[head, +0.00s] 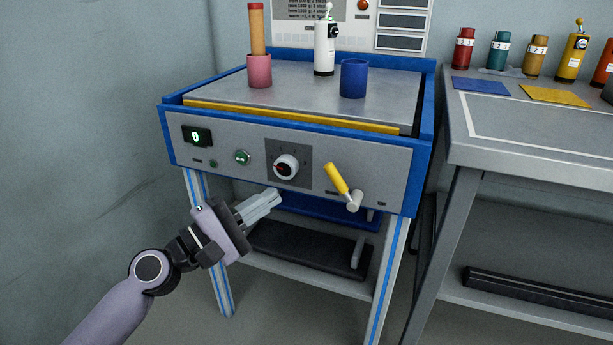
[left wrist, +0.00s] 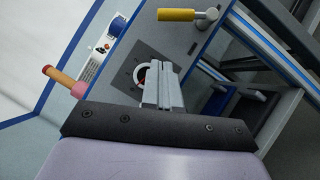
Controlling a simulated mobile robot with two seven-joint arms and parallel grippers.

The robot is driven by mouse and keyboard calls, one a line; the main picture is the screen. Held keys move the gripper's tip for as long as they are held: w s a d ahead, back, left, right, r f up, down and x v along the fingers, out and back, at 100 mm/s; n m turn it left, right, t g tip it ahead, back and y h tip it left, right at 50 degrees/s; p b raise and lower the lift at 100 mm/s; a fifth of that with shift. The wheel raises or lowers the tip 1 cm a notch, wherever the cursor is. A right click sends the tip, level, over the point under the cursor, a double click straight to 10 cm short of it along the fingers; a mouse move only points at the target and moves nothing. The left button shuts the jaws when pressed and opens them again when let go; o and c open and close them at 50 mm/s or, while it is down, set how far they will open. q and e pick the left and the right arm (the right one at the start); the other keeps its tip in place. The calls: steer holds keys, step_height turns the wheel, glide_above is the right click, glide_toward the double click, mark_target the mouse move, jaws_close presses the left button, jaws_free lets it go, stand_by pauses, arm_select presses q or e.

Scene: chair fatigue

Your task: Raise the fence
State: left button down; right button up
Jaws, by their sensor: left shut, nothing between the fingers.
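A blue-framed test bench stands ahead, with a grey top (head: 300,100). A yellow strip (head: 290,118) runs along the front edge of the top and looks like the fence, lying low. The front panel (head: 230,170) has a lever with a yellow handle (head: 336,178), tilted up to the left, and a round dial (head: 286,167). The lever handle also shows in the left wrist view (left wrist: 176,15). My left gripper (head: 280,197) is shut and empty just below the dial, left of the lever and apart from it. My right gripper is out of view.
On the bench top stand a pink cup (head: 259,72) with a tan stick, a white bottle (head: 324,48) and a blue cup (head: 353,78). A green display (head: 196,136) reads 0. A second table (head: 540,150) with several bottles stands to the right.

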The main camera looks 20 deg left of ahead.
mark_target(339, 184)
arm_select(q)
steer(key=shift+w+d+r+p, duration=0.45)
steer(key=shift+w+d+p, duration=0.2)
steer(key=shift+d, duration=0.35)
steer(key=shift+w+d+r+p, duration=0.4)
steer(key=shift+w+d+p, duration=0.3)
steer(key=shift+d, duration=0.3)
steer(key=shift+w+d+r+p, duration=0.5)
steer(key=shift+w+d, duration=0.25)
steer(key=shift+d, duration=0.25)
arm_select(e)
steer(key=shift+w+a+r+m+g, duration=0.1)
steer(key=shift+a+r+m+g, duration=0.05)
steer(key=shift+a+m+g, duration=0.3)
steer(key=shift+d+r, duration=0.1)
